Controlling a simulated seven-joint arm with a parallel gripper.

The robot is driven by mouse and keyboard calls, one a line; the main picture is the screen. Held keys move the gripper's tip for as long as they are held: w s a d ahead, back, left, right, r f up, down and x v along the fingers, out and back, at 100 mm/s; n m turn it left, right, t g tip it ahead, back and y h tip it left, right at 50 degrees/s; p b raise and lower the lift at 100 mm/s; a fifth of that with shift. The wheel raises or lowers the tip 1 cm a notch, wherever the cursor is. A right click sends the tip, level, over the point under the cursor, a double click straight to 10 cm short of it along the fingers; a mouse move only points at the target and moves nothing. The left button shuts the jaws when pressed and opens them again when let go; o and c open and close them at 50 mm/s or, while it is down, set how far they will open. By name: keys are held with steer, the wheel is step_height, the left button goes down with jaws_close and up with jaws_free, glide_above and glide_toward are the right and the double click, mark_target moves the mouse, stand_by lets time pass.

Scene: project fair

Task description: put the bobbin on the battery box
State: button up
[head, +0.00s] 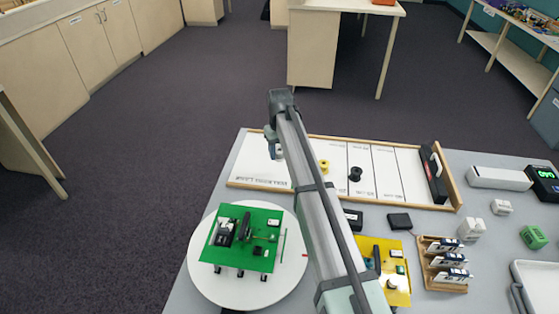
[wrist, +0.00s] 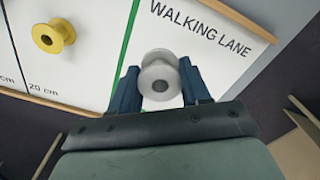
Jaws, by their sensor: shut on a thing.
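My gripper (wrist: 160,88) is shut on a pale grey bobbin (wrist: 160,75), with one blue finger on each side of it. In the head view my gripper (head: 273,148) is over the left part of the white lane board, and my arm hides part of the scene. The battery box is not marked clearly. A black holder with a pale part (head: 224,233) on the green board (head: 262,218) may be it; I cannot tell. A yellow bobbin (head: 323,166) and a black bobbin (head: 355,174) stand on the lane board.
The green board lies on a white round plate (head: 207,283). A yellow board (head: 399,297), black boxes (head: 399,221) and a wooden rack (head: 447,286) are right of my arm. The lane board (head: 400,165) has a raised wooden rim.

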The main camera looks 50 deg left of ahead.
steer(key=w+d+r+m, duration=0.2)
steer(key=w+d, duration=0.8)
steer(key=w, duration=0.1)
steer(key=w+d+r+m, duration=0.2)
steer(key=w+d, duration=0.9)
steer(key=n, duration=0.4)
glide_above(401, 220)
steer(key=shift+f, duration=5.05)
steer(key=shift+f, duration=0.1)
